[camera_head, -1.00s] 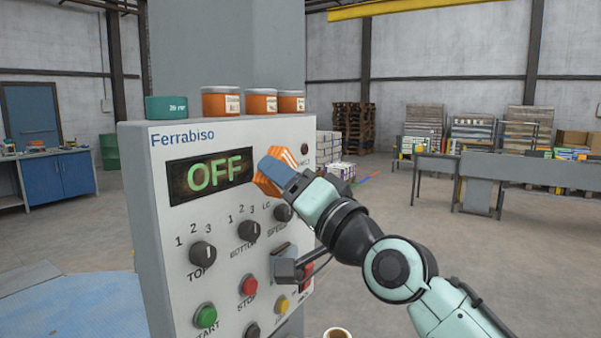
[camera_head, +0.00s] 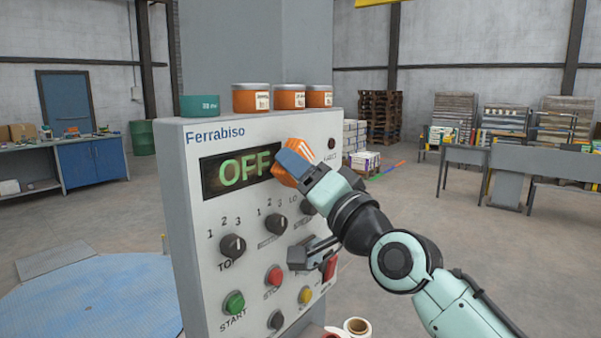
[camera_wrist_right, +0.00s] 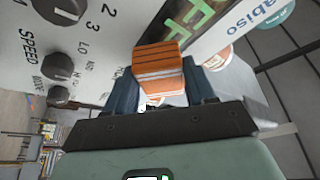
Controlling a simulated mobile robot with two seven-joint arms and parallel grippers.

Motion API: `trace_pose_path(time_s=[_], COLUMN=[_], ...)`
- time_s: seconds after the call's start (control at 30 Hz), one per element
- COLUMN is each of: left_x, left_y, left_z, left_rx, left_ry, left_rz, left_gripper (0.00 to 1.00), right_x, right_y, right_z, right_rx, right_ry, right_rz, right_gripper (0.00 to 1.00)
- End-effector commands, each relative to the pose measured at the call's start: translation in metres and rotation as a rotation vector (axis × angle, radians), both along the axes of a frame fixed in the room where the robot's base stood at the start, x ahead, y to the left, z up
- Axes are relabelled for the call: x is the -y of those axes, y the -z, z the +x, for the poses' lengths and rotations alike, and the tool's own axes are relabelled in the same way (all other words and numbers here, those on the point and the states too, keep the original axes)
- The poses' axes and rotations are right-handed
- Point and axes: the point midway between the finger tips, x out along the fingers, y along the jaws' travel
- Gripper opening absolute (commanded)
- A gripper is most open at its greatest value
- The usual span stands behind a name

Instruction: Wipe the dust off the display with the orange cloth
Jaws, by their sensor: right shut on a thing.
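The display (camera_head: 238,170) is a dark panel with green letters reading "OFF" on the grey control box marked Ferrabiso. Brownish smudges of dust show on it around the letters. The orange cloth (camera_head: 297,158), with white stripes, is folded in my right gripper (camera_head: 291,166), at the display's right end. In the right wrist view the cloth (camera_wrist_right: 158,62) sits between the two fingers, beside the display (camera_wrist_right: 200,25). I cannot tell whether the cloth touches the panel.
Knobs (camera_head: 232,246), a green START button (camera_head: 234,303) and a red STOP button (camera_head: 274,276) sit below the display. A teal tin (camera_head: 200,106) and several orange jars (camera_head: 251,98) stand on top of the box.

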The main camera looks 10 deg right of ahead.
Motion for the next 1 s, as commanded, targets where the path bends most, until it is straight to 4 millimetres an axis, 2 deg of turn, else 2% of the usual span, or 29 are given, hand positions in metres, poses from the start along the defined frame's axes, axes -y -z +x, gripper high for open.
trace_pose_path(time_s=[1.0], left_x=[0.000], left_y=[-0.016], left_z=[0.002], left_rx=[0.006], left_ry=[0.000], left_rz=[0.000], left_gripper=[0.43], right_x=[-0.013], right_y=[0.000], right_z=[0.016], right_rx=[0.000], right_ry=[0.000], right_rz=[0.000], right_gripper=[0.30])
